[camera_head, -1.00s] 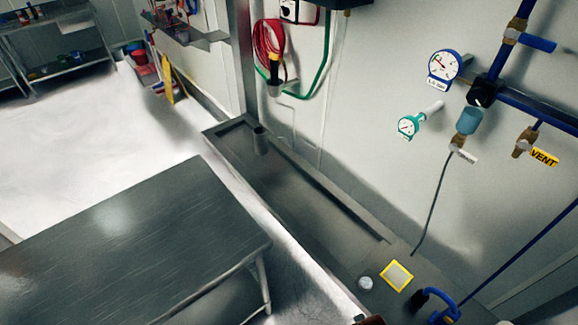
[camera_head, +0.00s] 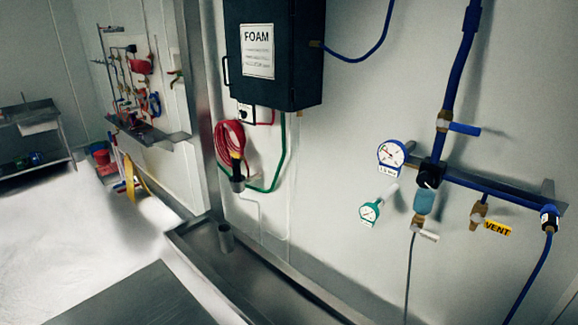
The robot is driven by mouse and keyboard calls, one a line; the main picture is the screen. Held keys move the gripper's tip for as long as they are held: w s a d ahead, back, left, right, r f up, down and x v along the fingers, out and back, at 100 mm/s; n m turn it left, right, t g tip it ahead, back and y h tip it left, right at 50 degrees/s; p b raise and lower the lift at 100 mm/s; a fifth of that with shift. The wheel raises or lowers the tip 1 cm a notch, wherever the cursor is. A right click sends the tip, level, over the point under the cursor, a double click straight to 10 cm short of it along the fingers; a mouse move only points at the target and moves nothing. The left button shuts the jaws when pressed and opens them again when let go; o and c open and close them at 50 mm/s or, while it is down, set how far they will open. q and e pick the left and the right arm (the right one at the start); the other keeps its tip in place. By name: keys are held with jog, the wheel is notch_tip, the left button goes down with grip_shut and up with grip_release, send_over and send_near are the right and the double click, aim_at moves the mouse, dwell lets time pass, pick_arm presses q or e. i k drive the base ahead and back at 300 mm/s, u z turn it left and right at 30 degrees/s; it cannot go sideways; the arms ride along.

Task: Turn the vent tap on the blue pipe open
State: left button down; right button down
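The vent tap (camera_head: 478,214) is a small brass valve hanging below the horizontal blue pipe (camera_head: 490,186) on the right wall. A yellow tag (camera_head: 497,228) reading VENT sits at its lower right. I cannot tell its handle position clearly. Another brass valve with a blue lever (camera_head: 464,129) sits on the vertical blue pipe above. Neither of my grippers shows in the head view.
A white-faced gauge (camera_head: 392,153) and a green gauge (camera_head: 370,211) stick out left of the vent tap. A dark FOAM box (camera_head: 272,95) hangs on the wall. A steel trough (camera_head: 255,290) runs along the wall's foot, and a metal table (camera_head: 135,302) stands before it.

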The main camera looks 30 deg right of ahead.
aim_at(505, 230)
jog(key=z, duration=2.2)
